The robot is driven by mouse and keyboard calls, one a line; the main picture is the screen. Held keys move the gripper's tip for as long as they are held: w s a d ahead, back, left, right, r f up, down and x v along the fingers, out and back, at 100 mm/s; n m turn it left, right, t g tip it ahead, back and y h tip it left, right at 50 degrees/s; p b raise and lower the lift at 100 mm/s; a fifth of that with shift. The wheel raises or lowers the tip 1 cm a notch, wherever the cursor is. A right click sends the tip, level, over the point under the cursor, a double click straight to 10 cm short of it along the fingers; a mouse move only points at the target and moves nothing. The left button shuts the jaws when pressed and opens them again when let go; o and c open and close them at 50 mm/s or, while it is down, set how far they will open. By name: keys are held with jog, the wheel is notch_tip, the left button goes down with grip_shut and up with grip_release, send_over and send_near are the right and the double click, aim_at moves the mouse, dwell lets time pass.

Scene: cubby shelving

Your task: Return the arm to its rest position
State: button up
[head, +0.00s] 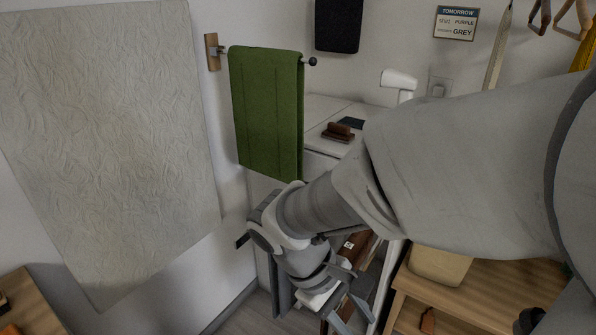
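My arm reaches across the right half of the head view, with its forearm and wrist bent downward near the middle. My gripper (352,314) is at the bottom centre, low in front of the cubby shelving and pointing down. Its fingers look spread apart, and I see nothing held between them. The fingertips lie close to the lower picture edge. My arm hides part of the white cabinet and the shelving behind it.
A green towel (266,110) hangs on a wall rail just above my wrist. A white cabinet (322,108) carries a brown object (338,132). A wooden bench (490,290) with a tan cushion-like item (440,265) stands at lower right. A textured pale panel (110,130) fills the left.

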jog(key=d+r+m+t+y+p, duration=0.1)
jog(key=r+m+t+y+p, duration=0.1)
jog(key=r+p, duration=0.3)
jog(key=s+d+r+m+t+y+p, duration=0.1)
jog(key=r+p, duration=0.5)
jog(key=r, duration=0.7)
jog(key=s+d+r+m+t+y+p, duration=0.1)
jog(key=d+r+m+t+y+p, duration=0.2)
jog(key=r, duration=0.6)
jog(key=m+p, duration=0.2)
jog(key=shift+r+m+t+p, duration=0.15)
jog(key=shift+m+t+p, duration=0.15)
